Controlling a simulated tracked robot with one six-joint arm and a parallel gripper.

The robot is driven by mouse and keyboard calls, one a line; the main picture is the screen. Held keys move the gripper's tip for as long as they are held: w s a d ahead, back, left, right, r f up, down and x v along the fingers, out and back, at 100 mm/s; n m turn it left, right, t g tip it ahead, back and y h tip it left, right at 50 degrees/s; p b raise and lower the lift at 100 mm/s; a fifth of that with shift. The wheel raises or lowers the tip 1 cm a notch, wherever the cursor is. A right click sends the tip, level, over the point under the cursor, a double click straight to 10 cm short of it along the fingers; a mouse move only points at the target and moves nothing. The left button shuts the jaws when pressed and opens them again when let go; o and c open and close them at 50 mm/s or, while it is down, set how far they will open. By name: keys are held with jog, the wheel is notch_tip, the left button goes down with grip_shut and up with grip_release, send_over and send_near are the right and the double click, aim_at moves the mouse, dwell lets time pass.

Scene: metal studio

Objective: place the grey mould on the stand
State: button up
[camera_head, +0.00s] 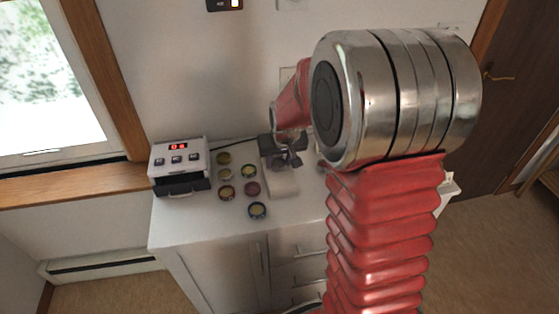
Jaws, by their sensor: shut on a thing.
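My gripper (284,160) is small in view at the end of my red arm, above the white cabinet top. It is shut on a small grey, slightly purple piece (277,162), which looks like the grey mould. The jaws partly hide the piece. A pale, low block (283,184) lies just in front of and below the gripper and may be the stand. I cannot tell whether the mould touches it. My large metal joint and red sleeve hide the right part of the cabinet top.
A white device (180,160) with a red display and an open dark drawer stands at the left of the cabinet top (190,225). Several round coloured moulds (249,171) lie between it and the pale block. A window is at left, a brown door at right.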

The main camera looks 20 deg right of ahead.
jog(key=shift+s+f, duration=0.15)
jog(key=shift+f, duration=0.2)
jog(key=shift+s+f, duration=0.15)
jog(key=shift+f, duration=0.15)
jog(key=o, duration=1.1)
jog(key=shift+r, duration=0.95)
jog(key=v, duration=1.1)
jog(key=shift+r, duration=0.3)
jog(key=shift+a, duration=0.15)
